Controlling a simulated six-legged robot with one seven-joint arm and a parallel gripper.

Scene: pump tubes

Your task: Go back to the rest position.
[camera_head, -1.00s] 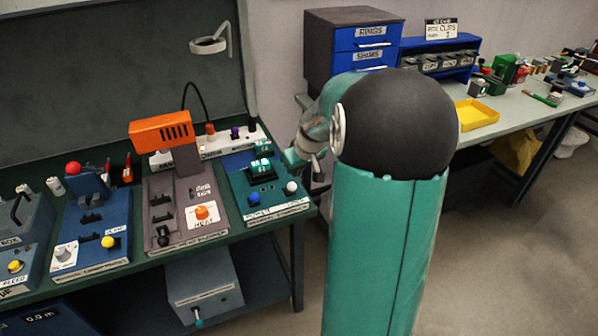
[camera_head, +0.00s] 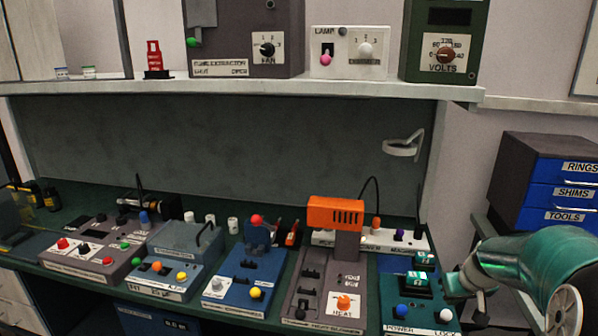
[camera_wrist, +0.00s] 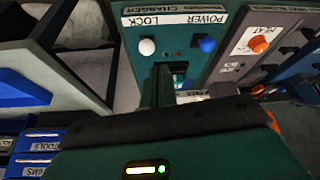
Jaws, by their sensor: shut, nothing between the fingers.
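My green arm (camera_head: 530,268) comes in at the right edge of the head view. It reaches left toward the charger unit (camera_head: 428,323) at the right end of the bench. In the wrist view my gripper's narrow green fingers (camera_wrist: 158,88) are together with nothing held. They point at the charger panel (camera_wrist: 172,65), beside its white LOCK knob (camera_wrist: 147,47) and blue POWER knob (camera_wrist: 207,44). The distance from the fingertips to the charger cannot be told. My gripper's body fills the bottom of the wrist view.
Left of the charger stand the heat blower (camera_head: 337,248) with its orange head, a blue clamp unit (camera_head: 245,277) and other boxes. A shelf (camera_head: 250,88) with instruments runs above. A drawer cabinet (camera_head: 540,185) stands at the right.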

